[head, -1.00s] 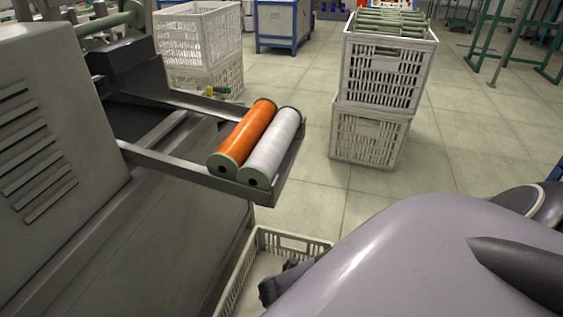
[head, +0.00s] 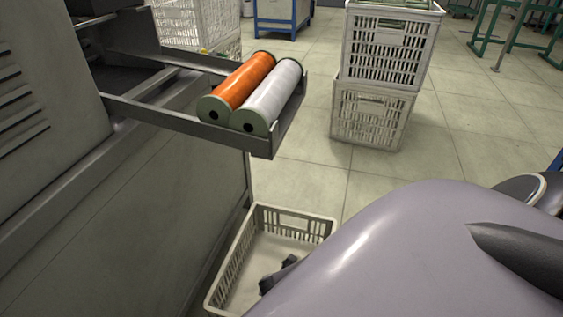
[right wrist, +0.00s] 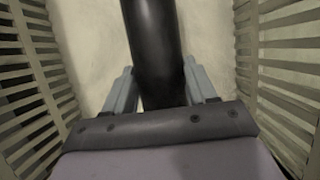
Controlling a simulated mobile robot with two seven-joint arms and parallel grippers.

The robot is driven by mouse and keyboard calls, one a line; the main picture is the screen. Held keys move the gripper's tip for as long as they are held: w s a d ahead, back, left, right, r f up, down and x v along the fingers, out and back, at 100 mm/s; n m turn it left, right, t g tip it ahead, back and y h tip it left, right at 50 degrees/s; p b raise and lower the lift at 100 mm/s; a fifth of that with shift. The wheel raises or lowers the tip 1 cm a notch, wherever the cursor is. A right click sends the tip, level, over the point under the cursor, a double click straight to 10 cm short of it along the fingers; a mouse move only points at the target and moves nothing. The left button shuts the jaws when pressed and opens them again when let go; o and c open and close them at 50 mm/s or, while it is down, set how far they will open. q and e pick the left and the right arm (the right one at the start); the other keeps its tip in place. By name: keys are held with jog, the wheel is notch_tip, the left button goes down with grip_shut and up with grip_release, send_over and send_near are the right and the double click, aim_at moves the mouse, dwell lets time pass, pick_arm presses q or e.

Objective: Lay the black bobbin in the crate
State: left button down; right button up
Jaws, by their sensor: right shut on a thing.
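The black bobbin (right wrist: 155,45) is between the fingers of my right gripper (right wrist: 160,88) in the right wrist view, and the gripper is shut on it. Slatted crate walls rise on both sides of it, so bobbin and gripper are inside the crate; whether the bobbin touches the floor I cannot tell. In the head view the crate (head: 290,217) is a pale open box on the floor, partly hidden by my arm. A dark part of my right gripper (head: 279,273) shows inside it; the bobbin is hidden there. My left gripper is not in view.
A machine tray (head: 262,146) above the crate's far side holds an orange bobbin (head: 240,82) and a white bobbin (head: 270,95). The machine body (head: 110,200) stands at the left of the crate. Stacked crates (head: 372,115) stand farther back, with open floor around them.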

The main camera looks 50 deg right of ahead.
jog(key=shift+f, duration=0.55)
jog(key=o, duration=1.1)
jog(key=shift+o, duration=0.2)
jog(key=shift+r, duration=0.15)
jog(key=shift+r, duration=0.4)
jog(key=p+v, duration=0.6)
jog(key=v, duration=0.2)
jog(key=shift+d+p, duration=0.1)
jog(key=shift+p, duration=0.2)
jog(key=p+v, duration=0.2)
jog(key=v, duration=0.1)
jog(key=shift+r, duration=0.1)
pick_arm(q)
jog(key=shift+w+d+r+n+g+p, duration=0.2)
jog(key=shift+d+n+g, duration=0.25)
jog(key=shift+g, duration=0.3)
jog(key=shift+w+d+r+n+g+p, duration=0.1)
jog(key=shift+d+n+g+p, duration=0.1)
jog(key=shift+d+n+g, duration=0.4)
pick_arm(e)
jog(key=shift+s+a+r, duration=0.15)
jog(key=shift+a+r, duration=0.15)
jog(key=shift+r, duration=0.15)
